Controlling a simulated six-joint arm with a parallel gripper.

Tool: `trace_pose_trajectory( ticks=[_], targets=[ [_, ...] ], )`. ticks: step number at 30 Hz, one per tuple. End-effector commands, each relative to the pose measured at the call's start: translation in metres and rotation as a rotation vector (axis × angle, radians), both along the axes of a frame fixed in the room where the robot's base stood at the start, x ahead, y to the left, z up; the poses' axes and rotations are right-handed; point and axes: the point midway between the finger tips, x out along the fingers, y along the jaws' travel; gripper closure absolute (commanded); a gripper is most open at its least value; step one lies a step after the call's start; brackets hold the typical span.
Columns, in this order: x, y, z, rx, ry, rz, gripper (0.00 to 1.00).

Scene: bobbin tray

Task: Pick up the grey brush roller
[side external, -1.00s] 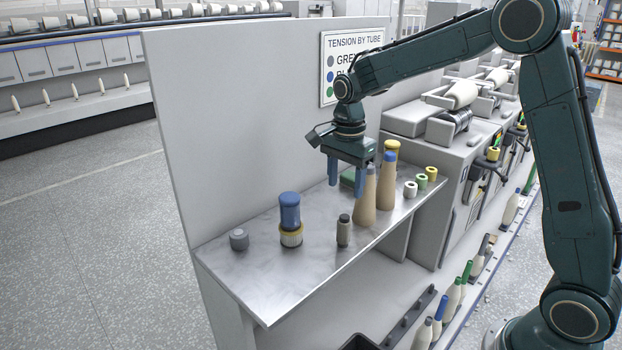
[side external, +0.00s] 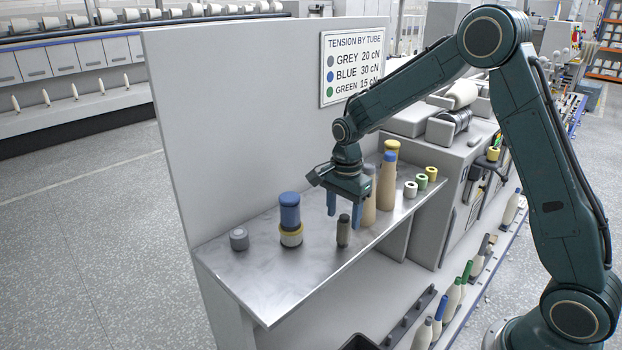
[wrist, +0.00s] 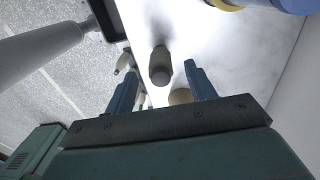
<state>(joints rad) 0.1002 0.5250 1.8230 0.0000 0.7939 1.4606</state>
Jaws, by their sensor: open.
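The grey brush roller (side external: 343,233) appears to be the slim dark grey upright cylinder with a narrower top, near the front edge of the metal shelf (side external: 270,270). My gripper (side external: 344,213) is open and empty, pointing down, with its blue fingers at about the height of the roller's top in the side view. In the wrist view the roller (wrist: 160,68) shows ahead of the space between the two fingers (wrist: 160,62). I see no contact.
A blue cylinder (side external: 290,211) on a yellow-rimmed base stands left of the roller, with a short grey cylinder (side external: 239,239) farther left. Tan cones (side external: 387,187) stand close behind my gripper. Small spools (side external: 410,189) sit at right. An upright panel (side external: 240,120) backs the shelf.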

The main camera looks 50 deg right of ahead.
Motion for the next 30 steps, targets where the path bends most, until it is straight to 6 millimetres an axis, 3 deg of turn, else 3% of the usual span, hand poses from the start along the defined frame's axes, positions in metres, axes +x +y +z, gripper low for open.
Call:
trace_pose_trajectory(
  ticks=[8,21,30],
  targets=[
    [0.000,0.000,-0.004,0.000,0.000,0.000,0.45],
    [-0.001,-0.003,-0.047,0.000,0.002,0.000,0.45],
    [0.000,-0.003,-0.054,-0.001,0.000,0.001,0.45]
  ],
)
